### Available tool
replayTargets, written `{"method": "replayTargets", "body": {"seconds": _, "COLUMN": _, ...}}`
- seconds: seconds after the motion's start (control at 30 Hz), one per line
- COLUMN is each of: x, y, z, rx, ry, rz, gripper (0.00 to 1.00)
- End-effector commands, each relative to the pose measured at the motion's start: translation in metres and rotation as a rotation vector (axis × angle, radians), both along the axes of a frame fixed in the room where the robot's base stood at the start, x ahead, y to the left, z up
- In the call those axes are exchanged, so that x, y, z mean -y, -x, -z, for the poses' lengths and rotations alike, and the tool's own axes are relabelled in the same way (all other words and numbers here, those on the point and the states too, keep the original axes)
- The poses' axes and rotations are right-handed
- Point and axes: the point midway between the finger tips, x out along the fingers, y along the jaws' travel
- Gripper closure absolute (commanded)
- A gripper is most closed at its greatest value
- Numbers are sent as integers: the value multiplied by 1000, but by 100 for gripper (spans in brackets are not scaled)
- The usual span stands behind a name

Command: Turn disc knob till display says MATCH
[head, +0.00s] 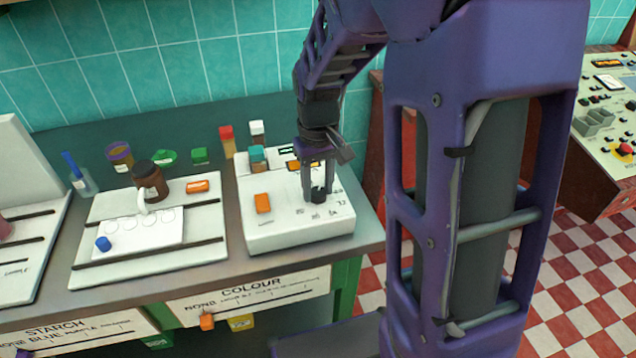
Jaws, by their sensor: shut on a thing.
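The white instrument box (292,238) stands at the right end of the bench. A dark knob (318,196) sits on its sloped top, towards the right. My gripper (318,188) points down over the box with its fingers shut on the dark knob. An orange block (262,203) is on the box's left side.
A white tray (88,275) left of the box holds a brown jar (149,176), a blue piece (103,243) and an orange piece (197,186). Small coloured containers stand behind it. A control console (605,130) is at the far right, beyond checkered floor (560,265).

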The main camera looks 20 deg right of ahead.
Motion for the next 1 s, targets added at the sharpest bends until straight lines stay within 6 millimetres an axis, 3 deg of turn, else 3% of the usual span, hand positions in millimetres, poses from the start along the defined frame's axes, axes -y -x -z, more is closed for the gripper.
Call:
{"method": "replayTargets", "body": {"seconds": 0.7, "x": 0, "y": -1, "z": -1, "rx": 3, "ry": 1, "rz": 89, "gripper": 100}}
{"method": "replayTargets", "body": {"seconds": 0.73, "x": 0, "y": -1, "z": -1, "rx": 3, "ry": 1, "rz": 89, "gripper": 54}}
{"method": "replayTargets", "body": {"seconds": 0.9, "x": 0, "y": -1, "z": -1, "rx": 2, "ry": 0, "rz": 89, "gripper": 26}}
{"method": "replayTargets", "body": {"seconds": 1.0, "x": 0, "y": 0, "z": -1, "rx": 2, "ry": 0, "rz": 89, "gripper": 26}}
